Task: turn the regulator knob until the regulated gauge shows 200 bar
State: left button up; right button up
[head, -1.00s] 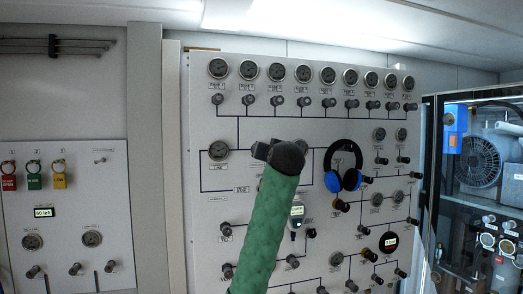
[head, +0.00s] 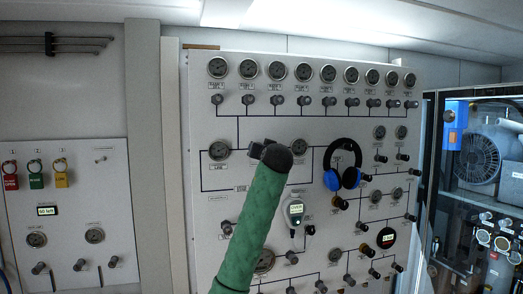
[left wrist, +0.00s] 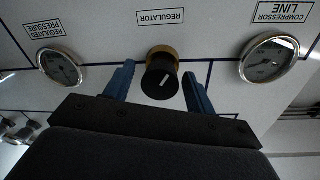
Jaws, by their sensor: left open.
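The regulator knob (left wrist: 163,80), black with a white mark and a brass collar, is on the grey panel, between the two blue fingers of my open left gripper (left wrist: 158,70). There are visible gaps on both sides, so it is not gripped. The regulated pressure gauge (left wrist: 62,67) is at the left of the wrist view, upside down; its reading is too dark to tell. In the head view my green left arm hides the knob, and the regulated gauge (head: 299,147) shows just right of my dark wrist. My right gripper is not in view.
The compressor line gauge (left wrist: 270,58) is right of the knob in the wrist view. Blue headphones (head: 349,177) hang on the panel right of my arm. A handheld meter (head: 295,210) hangs below. Rows of gauges and valve knobs cover the panel.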

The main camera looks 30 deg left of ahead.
pick_arm(q)
jog(key=c, duration=0.9)
jog(key=shift+f+b, duration=0.1)
jog(key=shift+b, duration=0.25)
jog(key=shift+c, duration=0.2)
jog(key=shift+m, duration=0.5)
jog(key=o, duration=0.9)
jog(key=shift+o, duration=0.2)
